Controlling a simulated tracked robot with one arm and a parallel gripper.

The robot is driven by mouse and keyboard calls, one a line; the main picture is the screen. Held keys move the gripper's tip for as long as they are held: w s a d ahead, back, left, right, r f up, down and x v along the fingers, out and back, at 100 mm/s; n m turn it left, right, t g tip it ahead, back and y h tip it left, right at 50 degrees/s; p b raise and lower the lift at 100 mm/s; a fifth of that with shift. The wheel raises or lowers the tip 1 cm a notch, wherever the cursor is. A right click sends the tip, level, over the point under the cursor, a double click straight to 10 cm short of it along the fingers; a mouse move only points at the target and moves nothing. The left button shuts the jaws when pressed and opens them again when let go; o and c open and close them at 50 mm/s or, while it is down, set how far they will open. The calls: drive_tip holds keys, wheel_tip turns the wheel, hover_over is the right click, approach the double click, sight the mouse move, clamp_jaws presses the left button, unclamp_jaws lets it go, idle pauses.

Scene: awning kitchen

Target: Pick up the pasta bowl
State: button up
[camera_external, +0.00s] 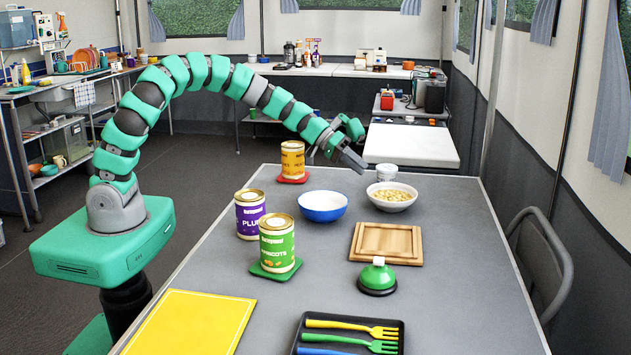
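The pasta bowl (392,206) is a white bowl filled with small yellowish pasta pieces. It stands upright on the far part of the grey table (440,275), right of a blue and white bowl. My gripper (354,161) hangs above the table, a little up and left of the pasta bowl. It appears apart from the bowl, and nothing shows held in it. Its fingers are small and seen from the side, so I cannot tell how far apart they are.
The empty blue bowl (323,208) and a white tub (387,173) stand close by. An orange can (292,160), purple can (250,214) and green can (277,245) stand left. A wooden board (386,243) and green-knobbed object (377,277) lie nearer. The table's right side is clear.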

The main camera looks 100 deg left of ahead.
sight(383, 186)
drive_tip(key=b+x, duration=0.1)
drive_tip(key=x, duration=0.3)
drive_tip(key=shift+w+f, duration=0.15)
drive_tip(key=shift+w, duration=0.15)
drive_tip(key=b+x, duration=0.1)
drive_tip(key=x, duration=0.2)
drive_tip(key=shift+w+d+f, duration=0.1)
drive_tip(key=shift+w+f, duration=0.05)
drive_tip(key=shift+f, duration=0.15)
drive_tip(key=shift+b+x, duration=0.35)
drive_tip(key=shift+x, duration=0.4)
drive_tip(key=shift+w+r, duration=0.1)
drive_tip(key=shift+c, duration=0.2)
clamp_jaws()
